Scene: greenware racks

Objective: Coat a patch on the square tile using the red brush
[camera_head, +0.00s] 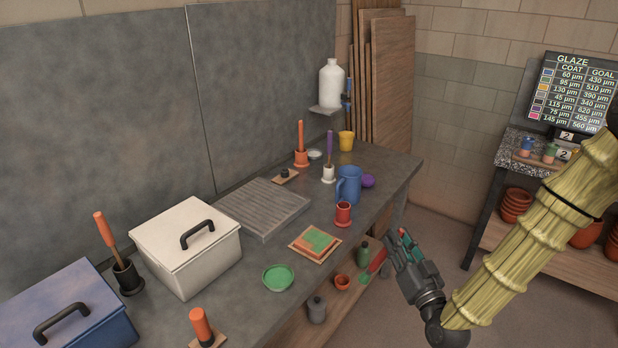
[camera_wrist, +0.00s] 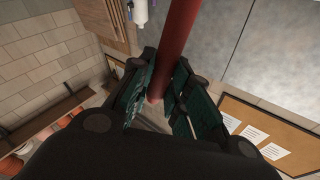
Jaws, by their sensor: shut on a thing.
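My gripper (camera_head: 400,250) is off the front edge of the bench and shut on the red brush (camera_head: 378,260). Its green-coated head points down and left. The brush's red handle (camera_wrist: 178,40) runs between the fingers in the wrist view. The square tile (camera_head: 303,244) lies on a wooden board on the bench, left of my gripper; its orange surface has green areas. A bowl of green glaze (camera_head: 278,278) stands left of the tile. The red holder (camera_head: 343,213) is behind the tile, with no brush in it.
A white lidded box (camera_head: 185,250), a blue lidded box (camera_head: 65,310) and a grey ribbed board (camera_head: 262,206) stand on the bench. A blue jug (camera_head: 348,186) is near its front edge. Pots sit on the shelf below. A glaze chart (camera_head: 575,95) hangs at right.

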